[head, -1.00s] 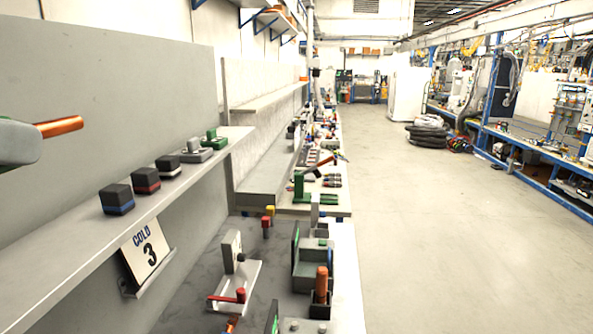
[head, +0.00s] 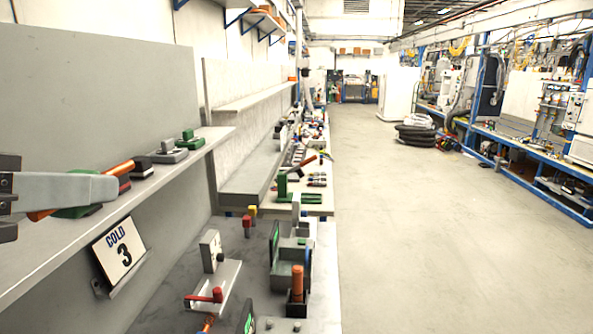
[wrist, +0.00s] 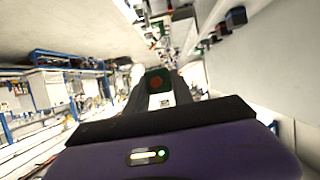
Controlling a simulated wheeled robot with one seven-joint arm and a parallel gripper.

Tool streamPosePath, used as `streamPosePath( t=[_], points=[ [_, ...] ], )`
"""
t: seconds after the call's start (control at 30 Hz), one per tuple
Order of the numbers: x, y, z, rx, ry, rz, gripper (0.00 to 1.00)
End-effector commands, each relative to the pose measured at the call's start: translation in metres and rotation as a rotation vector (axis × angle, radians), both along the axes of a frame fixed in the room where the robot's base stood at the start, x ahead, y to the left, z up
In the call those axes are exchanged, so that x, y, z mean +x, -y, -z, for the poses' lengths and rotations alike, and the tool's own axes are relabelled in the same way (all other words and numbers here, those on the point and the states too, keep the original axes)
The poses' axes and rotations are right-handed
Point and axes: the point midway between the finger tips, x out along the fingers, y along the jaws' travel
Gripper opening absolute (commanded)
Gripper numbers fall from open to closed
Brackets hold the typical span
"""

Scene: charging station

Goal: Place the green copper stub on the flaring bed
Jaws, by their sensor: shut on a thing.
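My gripper (head: 100,188) is at the left of the head view, in front of the shelf, shut on the green copper stub. The stub's orange copper rod (head: 118,173) sticks out on both sides of the grey finger, tilted, and part of its green body (head: 78,212) shows below. In the wrist view the stub's green square end with a round copper face (wrist: 157,81) sits between the dark fingers. Grey fixtures with green plates (head: 291,250) stand on the bench at lower middle. I cannot tell which one is the flaring bed.
The grey shelf (head: 168,181) holds dark blocks and a grey-and-green piece (head: 188,141). A "COLD 3" sign (head: 120,250) hangs below it. An upright copper rod (head: 297,282) stands in a dark holder on the bench.

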Motion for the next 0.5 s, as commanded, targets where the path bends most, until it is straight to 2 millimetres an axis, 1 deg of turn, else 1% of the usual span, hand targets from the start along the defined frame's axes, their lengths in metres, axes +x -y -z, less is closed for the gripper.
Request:
streamPosePath(
  t=[0.03, 0.07, 0.17, 0.2, 0.27, 0.3, 0.37, 0.4, 0.47, 0.5],
  points=[
    [0.012, 0.002, 0.013, -0.005, -0.003, 0.003, 0.0],
    [0.019, 0.003, 0.02, -0.006, -0.003, 0.004, 0.0],
    [0.047, 0.008, 0.051, -0.008, -0.004, -0.001, 0.0],
    [0.06, 0.011, 0.066, -0.009, -0.004, -0.006, 0.0],
    [0.078, 0.018, 0.091, -0.008, -0.004, -0.016, 0.0],
    [0.089, 0.023, 0.108, -0.009, -0.004, -0.022, 0.0],
    [0.104, 0.032, 0.132, -0.008, -0.005, -0.035, 0.0],
    [0.113, 0.038, 0.147, -0.009, -0.005, -0.043, 0.0],
    [0.124, 0.048, 0.17, -0.007, -0.004, -0.055, 0.0],
    [0.131, 0.055, 0.185, -0.008, -0.004, -0.064, 0.0]
  ],
)
